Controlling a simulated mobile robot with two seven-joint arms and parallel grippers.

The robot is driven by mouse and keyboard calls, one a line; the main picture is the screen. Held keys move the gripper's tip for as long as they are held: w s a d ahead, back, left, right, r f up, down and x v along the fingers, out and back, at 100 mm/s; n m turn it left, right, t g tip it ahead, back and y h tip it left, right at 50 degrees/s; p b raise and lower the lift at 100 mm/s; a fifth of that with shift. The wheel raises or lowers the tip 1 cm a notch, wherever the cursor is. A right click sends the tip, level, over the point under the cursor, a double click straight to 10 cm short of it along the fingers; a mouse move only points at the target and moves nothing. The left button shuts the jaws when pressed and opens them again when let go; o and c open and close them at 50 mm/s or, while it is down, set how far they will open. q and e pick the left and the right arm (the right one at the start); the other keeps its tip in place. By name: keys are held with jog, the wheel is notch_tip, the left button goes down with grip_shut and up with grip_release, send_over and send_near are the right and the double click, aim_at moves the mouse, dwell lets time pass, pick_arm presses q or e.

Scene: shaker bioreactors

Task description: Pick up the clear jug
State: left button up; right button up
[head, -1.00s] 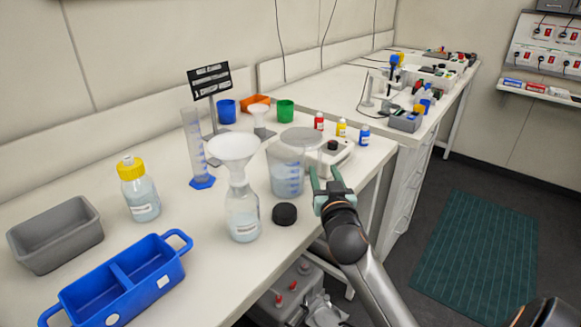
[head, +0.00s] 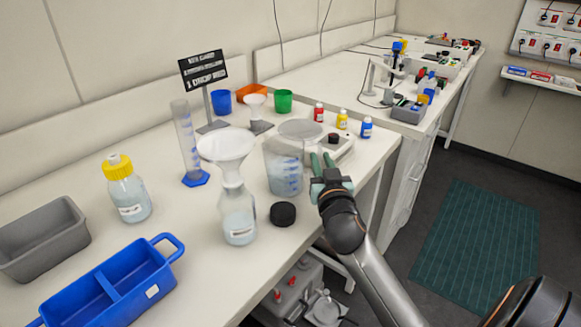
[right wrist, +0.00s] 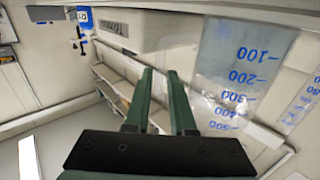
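The clear jug (head: 283,178) with blue graduation marks stands upright on the white bench, just left of my right gripper (head: 321,157). In the right wrist view its wall (right wrist: 235,75) with blue numbers shows right of the fingers. My right gripper also shows there (right wrist: 160,72), its two green fingers parted by a narrow gap. The fingers are at the jug's right side, where a handle would be. The clear plastic is hard to make out, so I cannot tell whether part of it lies between them. My left gripper is not in view.
A bottle with a white funnel (head: 228,148) stands close left of the jug, and a black cap (head: 283,214) lies in front. A scale (head: 338,151) is behind. A measuring cylinder (head: 188,140) and a blue crate (head: 165,278) are further left.

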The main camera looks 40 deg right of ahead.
grip_shut()
dwell(1.0)
